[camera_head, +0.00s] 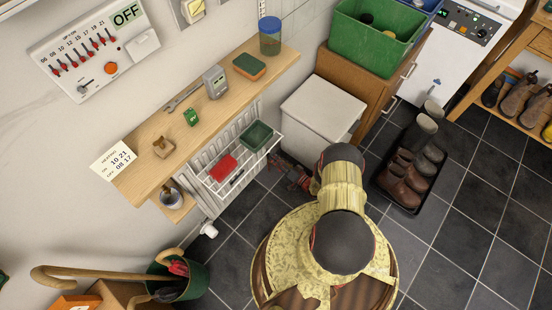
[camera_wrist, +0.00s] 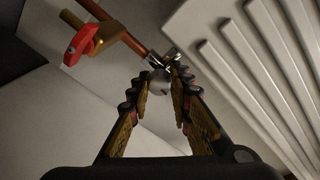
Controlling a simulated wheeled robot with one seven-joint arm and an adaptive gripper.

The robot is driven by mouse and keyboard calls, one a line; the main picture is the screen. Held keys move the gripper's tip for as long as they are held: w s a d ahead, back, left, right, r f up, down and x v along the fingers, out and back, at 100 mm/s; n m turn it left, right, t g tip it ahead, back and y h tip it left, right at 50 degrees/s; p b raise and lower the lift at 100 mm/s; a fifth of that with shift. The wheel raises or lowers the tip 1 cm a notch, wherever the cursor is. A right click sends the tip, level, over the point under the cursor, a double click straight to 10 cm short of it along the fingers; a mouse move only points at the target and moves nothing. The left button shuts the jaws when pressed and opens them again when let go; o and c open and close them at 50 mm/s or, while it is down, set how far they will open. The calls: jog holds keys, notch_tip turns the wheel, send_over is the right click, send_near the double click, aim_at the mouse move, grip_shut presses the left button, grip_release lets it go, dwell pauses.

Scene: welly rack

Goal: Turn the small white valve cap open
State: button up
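In the wrist view the small white valve cap (camera_wrist: 159,87) sits at the end of a pipe beside the radiator (camera_wrist: 235,70). My gripper (camera_wrist: 161,80) has its fingertips around the cap, one on each side, and they look shut on it. The fingers hide part of the cap. In the head view my gripper (camera_head: 298,180) is low at the radiator's right end. The cap cannot be made out there.
A red-handled tap (camera_wrist: 84,40) on a copper pipe is close to my left fingertip. A white bin (camera_head: 322,110) stands near my gripper. A wire rack (camera_head: 218,186) hangs on the radiator under a wooden shelf (camera_head: 160,135). A boot tray (camera_head: 405,208) lies right.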

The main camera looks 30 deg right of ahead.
grip_shut()
